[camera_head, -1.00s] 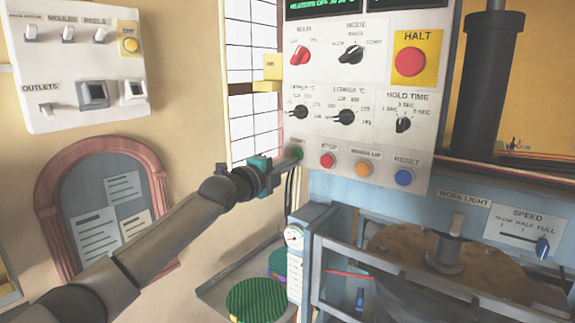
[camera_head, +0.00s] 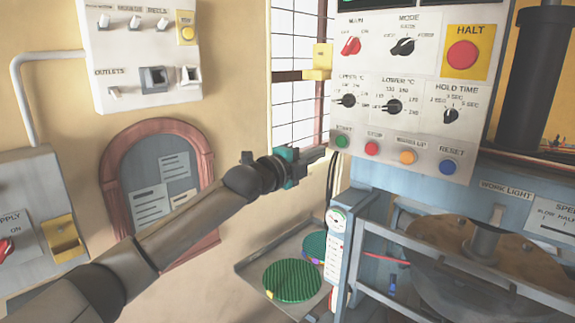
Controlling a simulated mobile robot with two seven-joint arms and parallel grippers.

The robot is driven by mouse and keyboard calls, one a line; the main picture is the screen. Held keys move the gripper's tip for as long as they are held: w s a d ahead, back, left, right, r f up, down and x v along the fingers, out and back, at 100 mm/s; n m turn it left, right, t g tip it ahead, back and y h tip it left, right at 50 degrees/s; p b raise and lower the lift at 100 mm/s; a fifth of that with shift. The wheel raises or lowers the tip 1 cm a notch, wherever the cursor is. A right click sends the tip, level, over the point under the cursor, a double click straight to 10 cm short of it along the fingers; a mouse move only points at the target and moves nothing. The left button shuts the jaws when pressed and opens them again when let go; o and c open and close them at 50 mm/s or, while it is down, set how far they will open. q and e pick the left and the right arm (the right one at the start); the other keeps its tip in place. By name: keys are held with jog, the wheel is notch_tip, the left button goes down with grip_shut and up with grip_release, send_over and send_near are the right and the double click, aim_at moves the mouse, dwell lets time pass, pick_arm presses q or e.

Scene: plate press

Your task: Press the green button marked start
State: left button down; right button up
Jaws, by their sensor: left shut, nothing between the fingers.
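The green start button (camera_head: 342,141) is at the left end of the bottom button row on the white control panel (camera_head: 378,60). Its small label sits just above it. My left gripper (camera_head: 320,152), dark grey with a teal part behind the fingers, is shut and empty. Its tip points at the panel's lower left edge, just left of the green button in the picture. The button shows uncovered, and the tip looks apart from it. My right gripper is not in view.
Red (camera_head: 372,149), orange (camera_head: 408,157) and blue (camera_head: 448,167) buttons continue the row. A large red HALT button (camera_head: 462,55) is above. A yellow bracket (camera_head: 318,62) sticks out left of the panel. A tray (camera_head: 262,277) with green ribbed discs (camera_head: 292,281) is below.

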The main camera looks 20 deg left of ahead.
pick_arm(q)
jog(key=b+v, duration=0.1)
jog(key=v, duration=0.5)
jog(key=shift+s+f+b, duration=0.3)
jog(key=shift+b, duration=0.05)
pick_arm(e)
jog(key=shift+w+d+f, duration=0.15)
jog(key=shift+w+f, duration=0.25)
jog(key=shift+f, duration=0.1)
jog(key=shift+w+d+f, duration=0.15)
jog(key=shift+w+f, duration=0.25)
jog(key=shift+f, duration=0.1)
pick_arm(q)
jog(key=shift+a, duration=0.1)
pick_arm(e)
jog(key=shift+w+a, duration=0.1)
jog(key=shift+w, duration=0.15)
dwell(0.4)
